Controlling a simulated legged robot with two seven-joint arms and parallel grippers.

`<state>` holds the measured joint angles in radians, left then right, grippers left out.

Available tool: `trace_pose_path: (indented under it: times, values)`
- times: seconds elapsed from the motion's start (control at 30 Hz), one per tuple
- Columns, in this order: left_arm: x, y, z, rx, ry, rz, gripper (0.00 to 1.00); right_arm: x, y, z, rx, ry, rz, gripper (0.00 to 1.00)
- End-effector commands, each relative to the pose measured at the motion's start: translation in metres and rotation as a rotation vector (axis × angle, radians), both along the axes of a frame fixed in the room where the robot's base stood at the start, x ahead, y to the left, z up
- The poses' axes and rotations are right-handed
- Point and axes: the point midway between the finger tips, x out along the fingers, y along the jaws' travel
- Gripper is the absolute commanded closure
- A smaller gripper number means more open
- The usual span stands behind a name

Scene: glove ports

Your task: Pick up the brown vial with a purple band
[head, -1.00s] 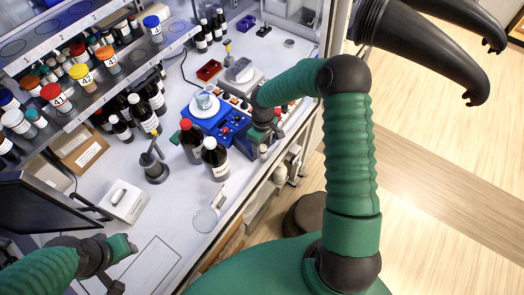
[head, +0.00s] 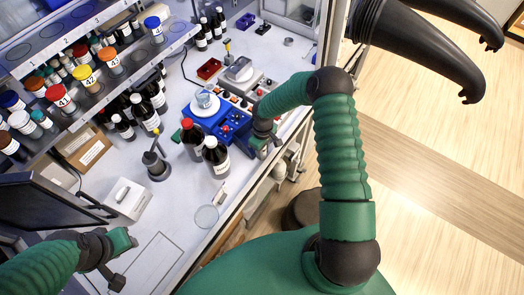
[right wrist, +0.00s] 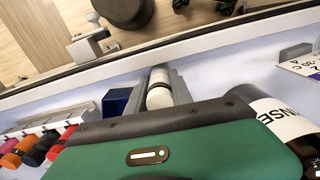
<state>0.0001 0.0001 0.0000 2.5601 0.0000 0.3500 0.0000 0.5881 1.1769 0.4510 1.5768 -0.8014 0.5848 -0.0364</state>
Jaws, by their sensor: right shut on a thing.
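My right gripper (head: 264,146) is low at the bench's front edge, right of the brown bottles in the head view. In the right wrist view, my right gripper (right wrist: 160,90) is shut on a small white-capped vial (right wrist: 160,92), which sits between its grey fingers.
A rack with coloured caps (right wrist: 35,146) shows in the wrist view. The bench's front left is fairly clear.

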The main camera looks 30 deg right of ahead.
Motion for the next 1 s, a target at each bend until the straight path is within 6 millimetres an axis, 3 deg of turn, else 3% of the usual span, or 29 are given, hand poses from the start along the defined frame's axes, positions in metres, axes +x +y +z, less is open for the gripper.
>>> trace_pose_path:
  times: [0.1, 0.47, 0.77, 1.0]
  values:
    - [0.000, 0.000, 0.000, 0.000, 0.000, 0.000, 0.64, 0.000, 0.000, 0.000, 0.000, 0.000, 0.000, 1.00]
    - [0.000, 0.000, -0.002, 0.000, 0.000, 0.000, 0.64, 0.000, 0.000, 0.002, 0.000, -0.001, 0.000, 1.00]
    - [0.000, 0.000, -0.027, 0.000, 0.000, 0.000, 0.64, 0.000, 0.000, 0.033, -0.002, -0.003, 0.000, 1.00]
    - [0.000, 0.000, -0.051, 0.000, 0.000, 0.000, 0.64, -0.050, 0.035, 0.036, -0.002, 0.000, 0.004, 1.00]
